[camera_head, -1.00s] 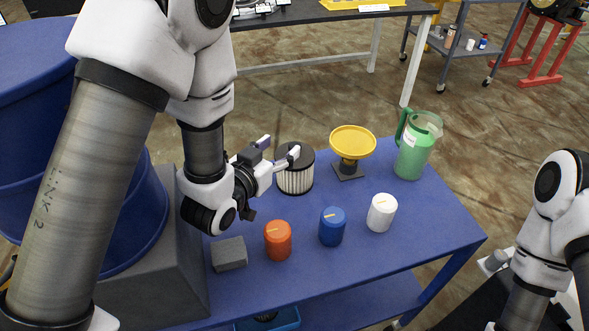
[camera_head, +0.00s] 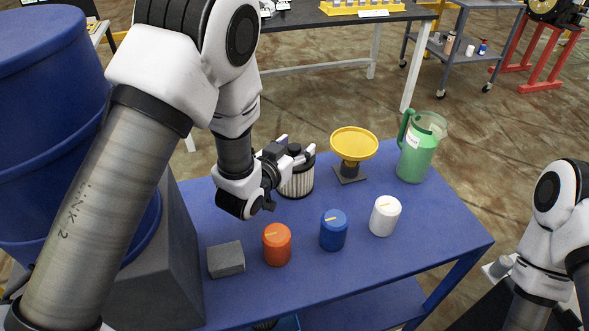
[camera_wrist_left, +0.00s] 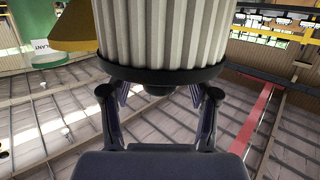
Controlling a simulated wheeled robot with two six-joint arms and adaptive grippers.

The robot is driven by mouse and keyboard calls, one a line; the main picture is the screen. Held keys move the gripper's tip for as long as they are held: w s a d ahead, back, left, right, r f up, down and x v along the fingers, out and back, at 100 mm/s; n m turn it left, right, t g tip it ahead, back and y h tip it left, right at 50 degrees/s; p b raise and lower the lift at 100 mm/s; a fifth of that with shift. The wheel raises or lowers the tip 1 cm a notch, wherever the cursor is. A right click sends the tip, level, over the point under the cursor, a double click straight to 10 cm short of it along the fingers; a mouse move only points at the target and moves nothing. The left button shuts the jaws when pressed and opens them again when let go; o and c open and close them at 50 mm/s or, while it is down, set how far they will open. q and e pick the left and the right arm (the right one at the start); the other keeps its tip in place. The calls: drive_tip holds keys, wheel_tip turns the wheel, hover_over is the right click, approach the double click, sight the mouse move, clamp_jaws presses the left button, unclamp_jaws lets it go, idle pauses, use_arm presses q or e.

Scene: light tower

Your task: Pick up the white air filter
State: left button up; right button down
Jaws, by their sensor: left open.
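The white air filter (camera_head: 297,182) is a pleated white cylinder with black end caps, standing upright on the blue table. My left gripper (camera_head: 296,147) is open, with its fingers at the filter's upper part; they hide part of its top and left side. In the left wrist view the filter (camera_wrist_left: 165,35) fills the upper middle, and the open fingers (camera_wrist_left: 160,93) are spread near its dark end cap. I cannot tell whether they touch it. Part of my right arm shows at the right edge, but its gripper does not show.
A yellow dish on a stand (camera_head: 353,148) is close right of the filter, with a green pitcher (camera_head: 416,152) beyond. Orange (camera_head: 277,245), blue (camera_head: 333,231) and white (camera_head: 385,217) canisters and a grey block (camera_head: 226,260) line the front. Blue table (camera_head: 440,225) is clear at right.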

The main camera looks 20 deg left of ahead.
use_arm(q)
clamp_jaws()
drive_tip(key=shift+r, duration=0.1)
